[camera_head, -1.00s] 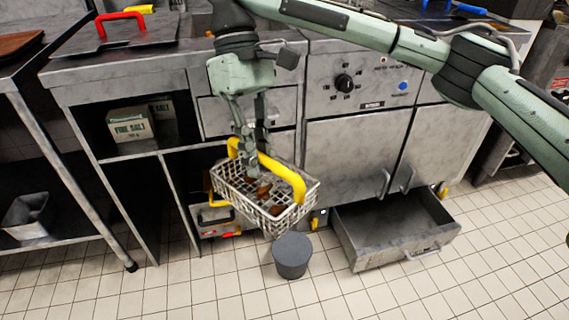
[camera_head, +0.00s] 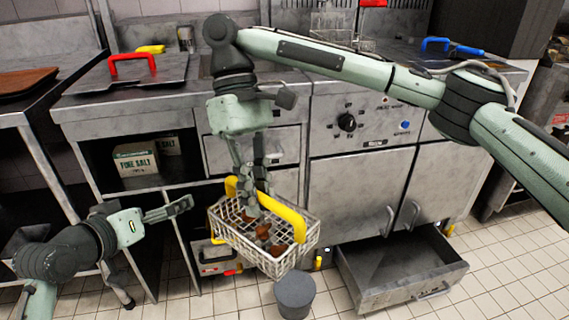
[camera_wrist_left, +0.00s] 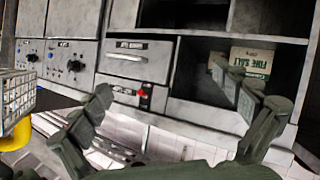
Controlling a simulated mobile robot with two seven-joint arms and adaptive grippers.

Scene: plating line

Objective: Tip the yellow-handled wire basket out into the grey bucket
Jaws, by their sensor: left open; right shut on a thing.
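The wire basket (camera_head: 290,258) has a thick yellow handle (camera_head: 284,219) and several brown pieces (camera_head: 263,231) inside. My right gripper (camera_head: 250,196) is shut on the basket from above and holds it in the air, roughly level; its fingers hide part of the handle. The grey bucket (camera_head: 295,294) stands on the floor, just below the basket's front right side in the head view. My left gripper (camera_head: 172,209) is open and empty, left of the basket and apart from it. In the left wrist view, part of the basket (camera_wrist_left: 15,98) shows at the left edge, beside my open left gripper (camera_wrist_left: 175,105).
An open, empty metal drawer (camera_head: 400,270) juts out right of the bucket. Salt boxes (camera_head: 136,160) sit on a shelf behind my left gripper. A red-handled lid (camera_head: 128,78) lies on the counter. Tiled floor is clear in front of the drawer.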

